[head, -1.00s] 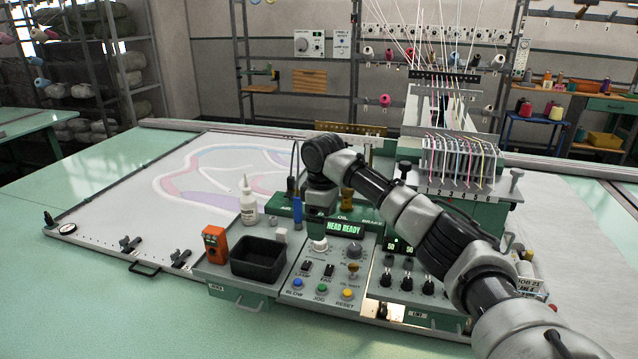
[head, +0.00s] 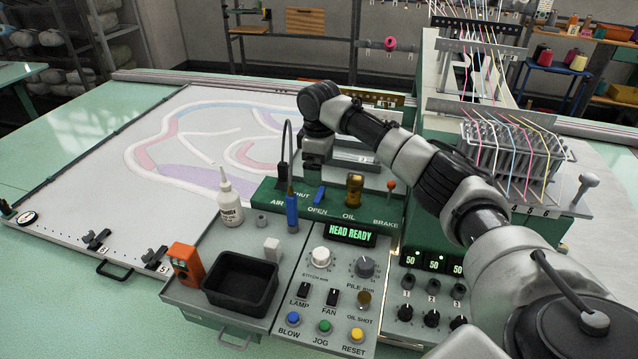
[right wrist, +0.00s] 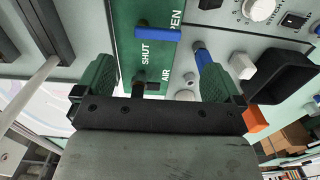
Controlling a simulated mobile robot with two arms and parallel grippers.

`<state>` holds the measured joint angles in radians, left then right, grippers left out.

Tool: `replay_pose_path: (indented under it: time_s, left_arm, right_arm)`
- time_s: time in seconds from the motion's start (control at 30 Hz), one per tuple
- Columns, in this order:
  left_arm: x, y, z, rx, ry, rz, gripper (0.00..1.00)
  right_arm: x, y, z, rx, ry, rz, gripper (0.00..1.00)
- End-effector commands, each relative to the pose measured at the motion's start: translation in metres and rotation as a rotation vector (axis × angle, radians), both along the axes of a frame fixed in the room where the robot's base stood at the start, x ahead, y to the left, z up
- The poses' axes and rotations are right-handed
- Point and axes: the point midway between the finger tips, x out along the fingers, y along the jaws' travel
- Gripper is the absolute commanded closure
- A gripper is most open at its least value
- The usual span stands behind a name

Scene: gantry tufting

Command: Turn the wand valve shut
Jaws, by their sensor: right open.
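The wand valve's blue lever (head: 319,195) sits on the green panel, by the OPEN label and pointing toward the front. In the right wrist view the lever (right wrist: 158,34) lies across the panel, with its end by OPEN and SHUT printed beside it. My right gripper (head: 312,165) points down above the panel, behind the lever. Its green-padded fingers are spread wide (right wrist: 157,80), with nothing held; the lever is beyond the fingertips, apart from them. The blue-handled air wand (head: 291,208) stands left of the lever. My left gripper is not in view.
An oil bottle (head: 230,200), an orange device (head: 184,264) and a black bin (head: 241,283) stand left of the controls. A brass oil cap (head: 354,189) and red-tipped brake lever (head: 390,192) are right of the valve. A threaded rack (head: 510,150) stands right.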

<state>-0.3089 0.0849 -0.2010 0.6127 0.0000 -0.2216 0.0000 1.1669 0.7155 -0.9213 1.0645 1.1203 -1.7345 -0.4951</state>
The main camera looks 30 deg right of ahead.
Motion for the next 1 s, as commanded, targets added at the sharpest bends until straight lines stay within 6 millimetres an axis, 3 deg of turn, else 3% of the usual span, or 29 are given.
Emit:
replay_pose_path:
  time_s: [0.2,0.4,0.53,0.8,1.0]
  left_arm:
    - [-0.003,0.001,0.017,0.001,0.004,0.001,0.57]
    - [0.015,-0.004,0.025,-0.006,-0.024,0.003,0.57]
    - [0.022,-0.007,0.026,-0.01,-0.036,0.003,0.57]
    - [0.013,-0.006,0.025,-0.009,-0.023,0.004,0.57]
    - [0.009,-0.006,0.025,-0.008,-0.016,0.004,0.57]
  right_arm:
    - [-0.001,0.0,-0.041,-0.001,0.004,0.0,0.02]
    - [0.0,0.0,-0.068,0.0,0.001,-0.001,0.02]
    - [0.0,0.0,-0.076,-0.001,0.001,0.0,0.02]
    - [0.0,0.0,-0.078,0.0,0.0,0.0,0.02]
    - [0.0,0.0,-0.078,0.0,0.0,0.0,0.31]
